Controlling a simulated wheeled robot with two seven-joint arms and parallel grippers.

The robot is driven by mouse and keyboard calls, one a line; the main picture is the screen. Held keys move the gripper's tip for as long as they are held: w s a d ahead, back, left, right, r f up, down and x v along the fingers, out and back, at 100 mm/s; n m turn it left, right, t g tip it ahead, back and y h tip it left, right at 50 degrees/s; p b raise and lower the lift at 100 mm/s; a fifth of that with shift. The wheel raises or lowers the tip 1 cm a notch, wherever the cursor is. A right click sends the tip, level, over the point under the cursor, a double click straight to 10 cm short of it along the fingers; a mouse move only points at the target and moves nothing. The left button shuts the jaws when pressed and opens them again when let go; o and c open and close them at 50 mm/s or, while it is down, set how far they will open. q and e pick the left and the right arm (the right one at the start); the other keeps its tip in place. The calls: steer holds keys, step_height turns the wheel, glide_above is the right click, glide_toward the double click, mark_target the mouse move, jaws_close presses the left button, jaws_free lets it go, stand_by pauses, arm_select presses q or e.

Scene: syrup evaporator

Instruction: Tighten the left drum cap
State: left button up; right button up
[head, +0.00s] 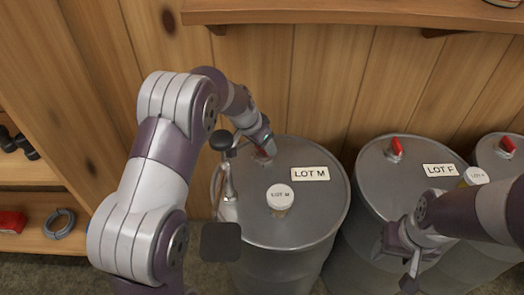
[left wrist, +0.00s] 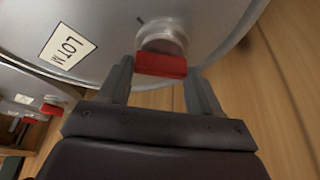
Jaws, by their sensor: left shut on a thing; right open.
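The left drum (head: 319,225), labelled LOT M, stands below my left arm. Its cap with a red grip bar (left wrist: 160,65) sits at the back left of the drum top. In the left wrist view the red bar lies between the two fingers of my left gripper (left wrist: 158,78), which is shut on it. In the head view the left gripper (head: 265,147) is at the cap and mostly covers it. My right gripper (head: 403,258) is open and empty, over the middle drum's front part.
The middle drum (head: 375,172), labelled LOT F, has its own red-barred cap (head: 396,150). A third drum (head: 490,148) stands at right. A round white LOT M piece (head: 280,195) sits on the left drum. Shelves (head: 40,185) are at left; a wooden shelf (head: 350,12) hangs above.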

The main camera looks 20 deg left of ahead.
arm_select(q)
steer(key=shift+f+m+h+b, duration=0.3)
steer(key=shift+m+b, duration=0.5)
steer(key=shift+m, duration=0.1)
steer(key=shift+w+a+r+m+g, duration=0.1)
steer(key=shift+m+g, duration=0.2)
steer(key=shift+m, duration=0.2)
steer(key=shift+r+m+g+h+b, duration=0.15)
steer(key=shift+m+g+h+b, duration=0.2)
steer(key=shift+m, duration=0.55)
steer(key=shift+r+m+g+h+p, duration=0.15)
steer(key=shift+m+g+p, duration=0.1)
steer(key=shift+m, duration=0.3)
steer(key=shift+r+m+g+h+p, duration=0.1)
steer(key=shift+m+p, duration=0.15)
steer(key=shift+m, duration=0.3)
steer(key=shift+f+m+g+p, duration=0.2)
steer(key=shift+m+g+p, duration=0.2)
steer(key=shift+m+p, duration=0.6)
arm_select(e)
steer(key=shift+f, duration=0.3)
